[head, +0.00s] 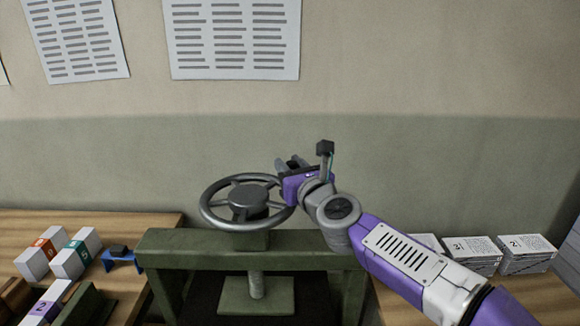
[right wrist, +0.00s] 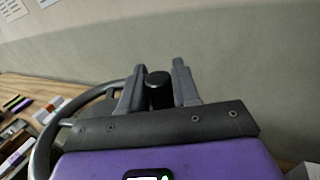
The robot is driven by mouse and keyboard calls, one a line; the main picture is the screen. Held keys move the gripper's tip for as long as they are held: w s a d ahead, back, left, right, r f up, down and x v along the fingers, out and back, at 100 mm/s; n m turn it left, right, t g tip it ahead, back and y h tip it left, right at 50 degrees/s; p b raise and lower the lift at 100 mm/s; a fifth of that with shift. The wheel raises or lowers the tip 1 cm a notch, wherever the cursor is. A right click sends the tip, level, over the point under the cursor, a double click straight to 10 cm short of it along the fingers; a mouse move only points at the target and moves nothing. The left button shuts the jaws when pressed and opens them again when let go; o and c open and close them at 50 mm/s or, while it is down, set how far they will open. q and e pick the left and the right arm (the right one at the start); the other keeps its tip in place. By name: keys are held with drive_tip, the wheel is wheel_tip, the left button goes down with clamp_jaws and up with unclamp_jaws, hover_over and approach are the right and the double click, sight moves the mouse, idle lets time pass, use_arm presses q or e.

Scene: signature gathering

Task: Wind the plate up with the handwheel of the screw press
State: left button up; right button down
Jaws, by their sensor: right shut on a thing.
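The screw press has a grey spoked handwheel (head: 240,203) on top of a dark green crossbeam (head: 200,243). Below the beam, a grey screw (head: 256,284) runs down to a green plate (head: 235,298). My right gripper (head: 291,164) is at the right side of the wheel's rim. In the right wrist view its two fingers (right wrist: 158,78) are on either side of a dark upright knob (right wrist: 158,92), and it is shut on this handwheel knob. The wheel's rim (right wrist: 43,150) curves away to the left in that view. My left gripper is not in view.
A wooden table (head: 150,222) at left bears white boxes with coloured labels (head: 77,253) and a small blue stand (head: 121,260). Stacks of paper (head: 523,254) stand at right, partly behind my right arm. Printed sheets (head: 232,38) hang on the wall behind.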

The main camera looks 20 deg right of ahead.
drive_tip(key=shift+d+r, duration=0.15)
idle(0.6)
drive_tip(key=c, duration=1)
unclamp_jaws()
drive_tip(key=shift+w, duration=0.1)
drive_tip(key=shift+o, duration=0.2)
drive_tip(key=s, duration=0.7)
drive_tip(key=shift+s+d, duration=0.3)
